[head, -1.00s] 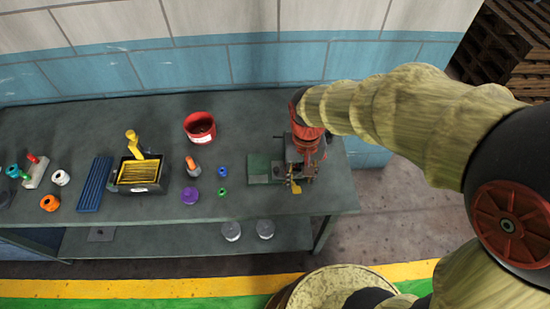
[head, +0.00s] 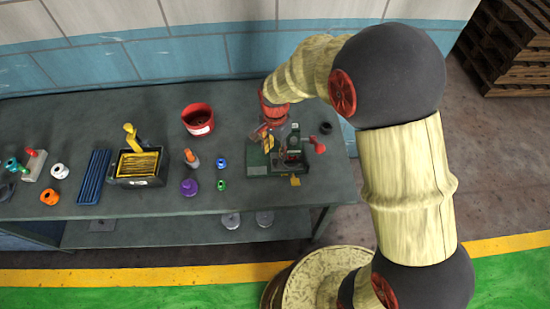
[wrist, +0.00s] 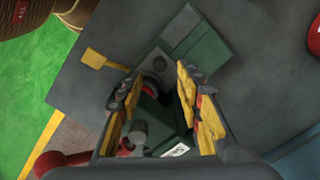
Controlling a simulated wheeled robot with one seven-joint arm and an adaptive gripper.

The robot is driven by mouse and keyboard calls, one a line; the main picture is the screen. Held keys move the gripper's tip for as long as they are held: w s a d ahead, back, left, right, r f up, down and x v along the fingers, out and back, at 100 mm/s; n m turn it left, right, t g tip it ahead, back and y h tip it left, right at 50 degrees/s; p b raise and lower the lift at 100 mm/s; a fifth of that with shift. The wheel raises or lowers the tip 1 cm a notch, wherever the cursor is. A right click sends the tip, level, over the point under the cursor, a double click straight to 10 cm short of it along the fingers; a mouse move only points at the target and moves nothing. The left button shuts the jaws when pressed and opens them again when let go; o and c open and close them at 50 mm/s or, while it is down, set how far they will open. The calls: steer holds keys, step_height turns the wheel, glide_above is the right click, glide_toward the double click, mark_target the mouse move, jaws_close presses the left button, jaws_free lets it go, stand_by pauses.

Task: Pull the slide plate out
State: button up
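The capstan machine (head: 291,150) stands on a green base plate (head: 257,160) near the right end of the bench. A yellow tab (head: 295,181), perhaps the slide plate's grip, sticks out at its front edge. The tab also shows in the wrist view (wrist: 105,60), apart from my fingers. A red knob (head: 318,146) is on the machine's right side. My gripper (head: 266,136) is over the back left of the machine. In the wrist view my gripper (wrist: 155,95) has its yellow-padded fingers apart, with dark machine parts seen between them. Whether they touch is unclear.
A red bucket (head: 198,119) stands left of the machine. The bench's front edge is close in front.

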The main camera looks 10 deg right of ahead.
mark_target(275, 161)
step_height(275, 161, down, 6)
steer(key=shift+r+b, duration=0.1)
steer(key=shift+b, duration=0.2)
steer(key=shift+c, duration=1.4)
jaws_close()
